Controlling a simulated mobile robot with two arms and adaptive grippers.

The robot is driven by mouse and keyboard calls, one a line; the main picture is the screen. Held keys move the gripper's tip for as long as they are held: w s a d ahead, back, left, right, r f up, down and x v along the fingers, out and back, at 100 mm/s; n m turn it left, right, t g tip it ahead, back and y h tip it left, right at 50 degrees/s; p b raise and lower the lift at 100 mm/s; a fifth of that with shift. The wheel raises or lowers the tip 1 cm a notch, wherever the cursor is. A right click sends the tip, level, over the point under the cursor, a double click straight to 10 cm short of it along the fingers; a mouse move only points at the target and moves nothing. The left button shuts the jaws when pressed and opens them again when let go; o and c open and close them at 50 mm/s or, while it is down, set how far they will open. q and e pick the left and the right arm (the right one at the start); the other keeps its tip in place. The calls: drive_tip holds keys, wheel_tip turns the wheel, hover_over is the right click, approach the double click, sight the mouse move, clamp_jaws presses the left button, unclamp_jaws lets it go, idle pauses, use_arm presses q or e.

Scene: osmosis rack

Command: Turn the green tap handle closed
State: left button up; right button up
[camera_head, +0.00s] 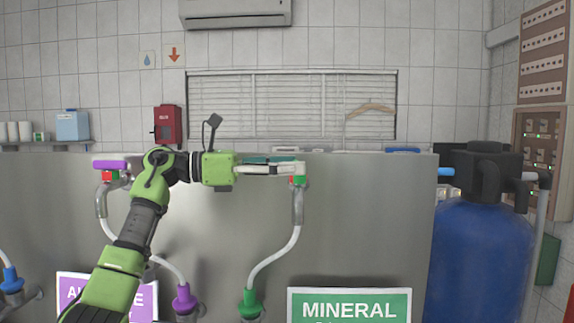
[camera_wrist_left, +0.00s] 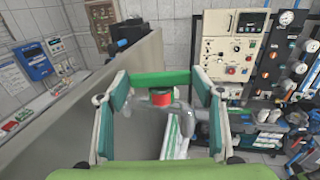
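The green tap handle (camera_head: 301,180) sits on top of a grey tap above the green-ended hose, in front of the steel panel. In the head view it looks small and end-on, with a red part beside it. In the left wrist view the green handle (camera_wrist_left: 161,78) lies as a crosswise bar above a red cap (camera_wrist_left: 160,98). My left gripper (camera_head: 292,168) reaches in from the left at handle height. In the left wrist view its two fingers (camera_wrist_left: 160,84) are spread wide, one near each end of the bar. I cannot tell whether they touch it. My right gripper is out of view.
A tap with a purple handle (camera_head: 110,165) stands to the left, behind my left arm. The steel panel (camera_head: 370,230) carries a green MINERAL sign (camera_head: 349,305). A blue tank (camera_head: 480,262) stands at the right. A control panel (camera_wrist_left: 233,58) shows in the left wrist view.

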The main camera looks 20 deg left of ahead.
use_arm(q)
drive_tip(key=n+t+y+b, duration=0.3)
drive_tip(key=y+b, duration=0.1)
drive_tip(key=s+d+n+t+y+b, duration=0.1)
drive_tip(key=n+t+y+b, duration=0.2)
drive_tip(key=n+y+b, duration=0.1)
drive_tip(key=d+n+t+y+b, duration=0.1)
drive_tip(key=n+t+y+b, duration=0.2)
drive_tip(key=n+y+b, duration=0.1)
drive_tip(key=shift+s+d+f+t+y+b, duration=0.1)
drive_tip(key=shift+t+y+b, duration=0.05)
drive_tip(key=shift+y+b, duration=0.35)
drive_tip(key=shift+s+d+f+t+y+b, duration=0.15)
drive_tip(key=shift+y+b, duration=0.15)
drive_tip(key=shift+y, duration=0.3)
drive_tip(key=n+y, duration=0.1)
drive_tip(key=y, duration=0.1)
drive_tip(key=n+y+b, duration=0.1)
drive_tip(key=shift+r+n+y, duration=0.2)
drive_tip(key=shift+n+y, duration=0.2)
drive_tip(key=shift+w+d+n+y+b, duration=0.1)
drive_tip(key=shift+d+n+y+b, duration=0.1)
drive_tip(key=shift+n+y+b, duration=0.9)
drive_tip(key=shift+a+g+y+p, duration=0.1)
drive_tip(key=shift+g+y+p, duration=0.3)
drive_tip(key=shift+p, duration=0.05)
drive_tip(key=o, duration=0.8)
drive_tip(key=shift+w, duration=0.1)
drive_tip(key=shift+o, duration=0.2)
